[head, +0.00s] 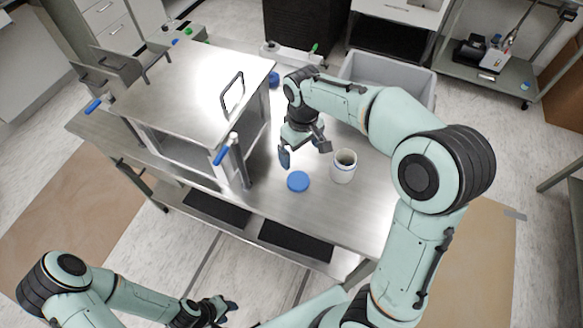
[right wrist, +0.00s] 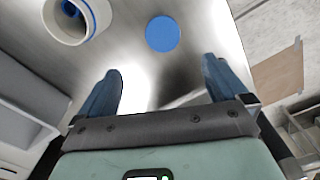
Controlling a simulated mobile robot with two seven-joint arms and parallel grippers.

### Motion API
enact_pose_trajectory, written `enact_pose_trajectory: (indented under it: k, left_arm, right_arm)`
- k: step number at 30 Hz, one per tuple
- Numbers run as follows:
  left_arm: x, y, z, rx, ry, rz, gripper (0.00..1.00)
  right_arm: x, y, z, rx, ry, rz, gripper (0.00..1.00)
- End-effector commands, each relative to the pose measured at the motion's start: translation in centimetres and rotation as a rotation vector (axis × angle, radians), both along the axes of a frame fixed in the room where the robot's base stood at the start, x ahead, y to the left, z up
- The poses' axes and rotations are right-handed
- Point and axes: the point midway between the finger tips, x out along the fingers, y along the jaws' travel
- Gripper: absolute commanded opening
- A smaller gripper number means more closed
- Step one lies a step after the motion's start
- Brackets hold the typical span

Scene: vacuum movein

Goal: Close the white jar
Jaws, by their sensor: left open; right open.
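The white jar (head: 343,167) stands upright and open on the metal table, with a blue ring near its rim. It also shows at the upper left of the right wrist view (right wrist: 72,18). A round blue lid (head: 298,181) lies flat on the table, left of the jar and apart from it; it also shows in the right wrist view (right wrist: 162,34). My right gripper (head: 304,152) is open and empty above the table, behind the lid; its blue fingertips (right wrist: 161,80) point toward the lid. My left gripper (head: 226,309) is open and empty, low in front of the table.
A metal chamber (head: 190,85) with blue-handled latches fills the table's left side. A grey bin (head: 385,78) stands at the back right, near my right arm. The table front around the lid is clear.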

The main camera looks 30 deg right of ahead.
Motion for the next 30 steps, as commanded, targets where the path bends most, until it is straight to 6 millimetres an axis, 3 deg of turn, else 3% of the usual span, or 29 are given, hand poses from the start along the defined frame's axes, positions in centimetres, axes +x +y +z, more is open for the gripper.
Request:
enact_pose_trajectory:
  k: [9, 21, 30]
  left_arm:
    - [-0.1, 0.0, -0.1, 0.001, 0.002, 0.001, 0.43]
    - [-0.9, 0.0, -1.0, 0.0, 0.01, 0.001, 0.43]
    - [-0.9, 0.0, -1.0, 0.0, 0.01, 0.001, 0.43]
  right_arm:
    - [0.0, 0.0, -0.4, -0.001, 0.002, 0.0, 1.0]
    - [-0.1, 0.0, -7.3, -0.001, 0.005, -0.001, 1.0]
    - [0.0, 0.0, -8.2, 0.0, 0.0, -0.001, 1.0]
